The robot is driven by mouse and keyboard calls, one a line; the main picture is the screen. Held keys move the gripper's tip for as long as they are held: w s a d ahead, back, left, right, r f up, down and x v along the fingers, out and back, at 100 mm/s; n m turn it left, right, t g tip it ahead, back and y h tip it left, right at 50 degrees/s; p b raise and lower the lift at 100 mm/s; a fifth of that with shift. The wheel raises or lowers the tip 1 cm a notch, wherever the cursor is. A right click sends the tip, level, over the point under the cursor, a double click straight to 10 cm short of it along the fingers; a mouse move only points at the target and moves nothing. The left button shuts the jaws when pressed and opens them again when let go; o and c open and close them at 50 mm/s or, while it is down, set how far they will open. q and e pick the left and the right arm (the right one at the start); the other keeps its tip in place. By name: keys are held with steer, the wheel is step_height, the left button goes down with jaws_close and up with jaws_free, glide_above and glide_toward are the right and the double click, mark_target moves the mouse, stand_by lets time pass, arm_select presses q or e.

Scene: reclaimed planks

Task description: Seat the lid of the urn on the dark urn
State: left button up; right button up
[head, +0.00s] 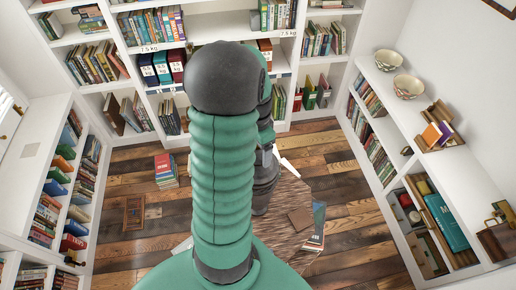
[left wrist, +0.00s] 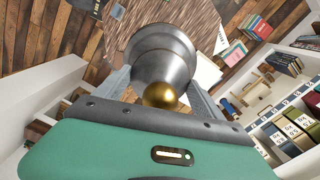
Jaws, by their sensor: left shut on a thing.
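The lid of the urn (left wrist: 162,48) is a grey metal piece with a round brass knob (left wrist: 160,95), seen close up in the left wrist view. My left gripper (left wrist: 158,78) has a finger on each side of it and is shut on it. In the head view my large green and black arm covers the middle, and I cannot make out the lid there. I cannot pick out the dark urn clearly in either view; it may be hidden behind the arm or the lid. My right gripper is not in view.
A book stack (head: 166,170) stands on the plank floor (head: 345,225). Bookshelves line the sides and back. Two bowls (head: 388,60) (head: 408,86) top the right shelf.

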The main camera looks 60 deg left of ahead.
arm_select(q)
steer(key=shift+f, duration=0.35)
steer(key=o, duration=1.8)
steer(key=shift+c, duration=0.2)
steer(key=shift+o, duration=0.2)
step_height(320, 180, up, 3)
steer(key=shift+f+p, duration=0.15)
steer(key=shift+p, duration=0.85)
step_height(320, 180, up, 8)
steer(key=p, duration=0.7)
steer(key=shift+r, duration=0.25)
